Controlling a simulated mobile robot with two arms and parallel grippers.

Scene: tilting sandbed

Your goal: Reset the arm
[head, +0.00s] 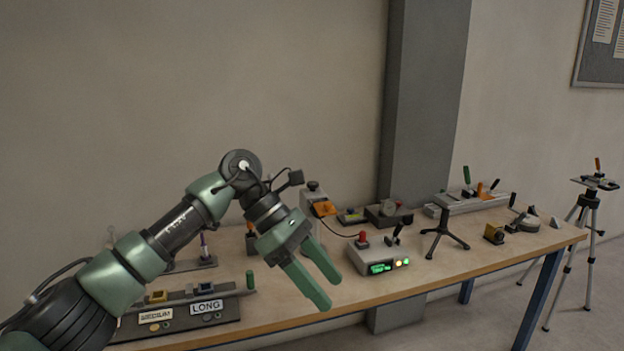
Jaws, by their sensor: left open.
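My left arm comes in from the lower left and bends at a raised elbow, its forearm pointing down to the right. My left gripper (325,293) has green fingers spread apart, with nothing between them. It hangs in front of the wooden table (440,277) near its front edge, left of the grey control box. My right gripper does not show.
A control box (381,257) with a red knob and green display stands mid-table. A black tripod stand (443,233) is right of it. A rack labelled MEDIUM and LONG (190,316) lies front left. A tripod (590,225) stands beyond the table's right end.

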